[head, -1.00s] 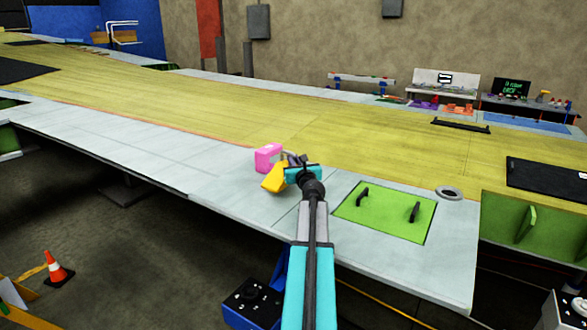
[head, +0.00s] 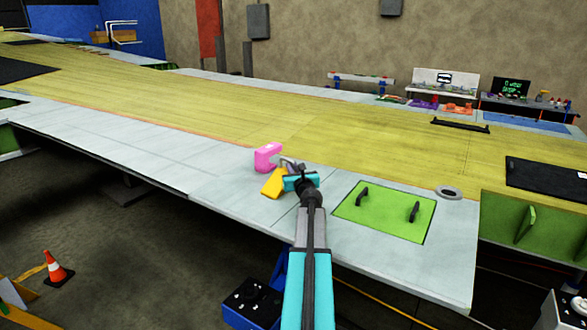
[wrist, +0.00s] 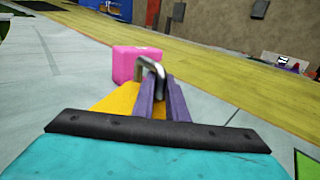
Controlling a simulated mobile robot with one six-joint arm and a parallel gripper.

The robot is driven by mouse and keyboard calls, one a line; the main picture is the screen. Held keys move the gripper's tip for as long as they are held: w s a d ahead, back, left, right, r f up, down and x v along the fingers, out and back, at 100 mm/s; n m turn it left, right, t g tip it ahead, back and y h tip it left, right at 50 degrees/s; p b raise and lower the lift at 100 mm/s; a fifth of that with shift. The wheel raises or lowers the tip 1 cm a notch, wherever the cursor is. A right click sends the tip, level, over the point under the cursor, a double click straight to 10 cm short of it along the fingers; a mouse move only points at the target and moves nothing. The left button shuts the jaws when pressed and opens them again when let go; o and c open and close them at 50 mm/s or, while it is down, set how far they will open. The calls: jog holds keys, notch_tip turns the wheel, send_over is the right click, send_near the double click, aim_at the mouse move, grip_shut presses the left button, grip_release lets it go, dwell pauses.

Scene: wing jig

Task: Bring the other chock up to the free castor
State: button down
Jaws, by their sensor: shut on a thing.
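A yellow wedge-shaped block (head: 274,183), which looks like the chock, is at my gripper on the pale wing surface. A bent grey metal handle (wrist: 149,68) stands up at it. My gripper (head: 291,166) is shut on this handle; its purple fingers (wrist: 157,98) show in the wrist view, with the yellow block (wrist: 117,98) partly hidden below and left. I cannot tell whether the block touches the surface. A pink block (head: 268,156) stands just beyond it, and shows in the wrist view (wrist: 131,62) too. I see no castor that I can make out.
A green panel (head: 385,228) with two black handles lies right of my arm. A grey ring (head: 449,193) and a dark mat (head: 548,180) lie farther right. An orange cone (head: 57,268) stands on the floor below.

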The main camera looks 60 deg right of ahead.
jog(key=c, duration=2.2)
grip_release()
jog(key=shift+f, duration=0.1)
jog(key=o, duration=0.4)
jog(key=shift+o, duration=0.2)
jog(key=shift+r, duration=0.2)
jog(key=shift+b+v, duration=1.15)
jog(key=shift+v, duration=4.9)
jog(key=shift+o, duration=0.4)
